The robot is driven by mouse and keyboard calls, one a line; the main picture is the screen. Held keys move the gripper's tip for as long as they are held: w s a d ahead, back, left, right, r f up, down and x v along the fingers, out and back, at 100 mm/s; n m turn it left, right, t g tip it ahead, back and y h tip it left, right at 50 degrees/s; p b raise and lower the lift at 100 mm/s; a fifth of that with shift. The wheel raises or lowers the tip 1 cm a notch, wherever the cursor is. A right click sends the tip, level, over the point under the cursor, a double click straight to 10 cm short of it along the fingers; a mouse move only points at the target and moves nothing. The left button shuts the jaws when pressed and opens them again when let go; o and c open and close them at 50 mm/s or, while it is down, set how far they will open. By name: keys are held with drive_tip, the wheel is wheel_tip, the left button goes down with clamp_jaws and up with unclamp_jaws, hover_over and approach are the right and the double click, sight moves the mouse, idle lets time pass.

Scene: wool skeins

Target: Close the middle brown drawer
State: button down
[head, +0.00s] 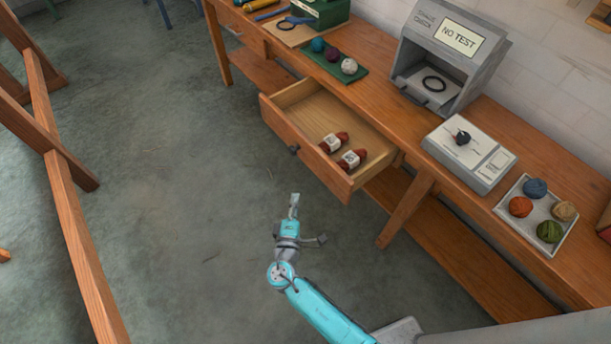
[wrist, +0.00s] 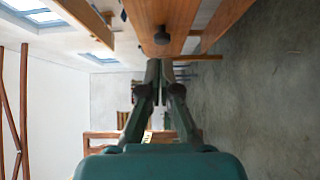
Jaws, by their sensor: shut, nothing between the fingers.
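The brown drawer (head: 286,133) stands pulled out from the wooden bench, with a dark round knob (head: 294,149) on its front. Two red-brown skeins with pale labels (head: 341,148) lie inside it, toward the right end. My gripper (head: 294,199) is in front of the drawer, below its front panel in the picture and apart from it. In the wrist view my gripper (wrist: 165,66) has its fingertips together and empty. The drawer front (wrist: 160,14) and its knob (wrist: 162,36) show just beyond the fingertips there.
The bench top (head: 378,80) holds a green mat with wool balls (head: 335,62), a grey "NO TEST" box (head: 445,55), a scale (head: 468,154) and a white tray of wool balls (head: 510,212). A bench leg (head: 408,208) stands right of the drawer. Floor (head: 190,200) to the left is clear.

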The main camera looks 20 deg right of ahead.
approach(310, 158)
drive_tip(key=w, duration=0.4)
drive_tip(key=shift+w+d+r, duration=0.1)
drive_tip(key=shift+w+d, duration=0.2)
drive_tip(key=shift+d, duration=0.4)
drive_tip(key=shift+w+d+r, duration=0.1)
drive_tip(key=shift+w+d, duration=0.25)
drive_tip(key=shift+d, duration=0.4)
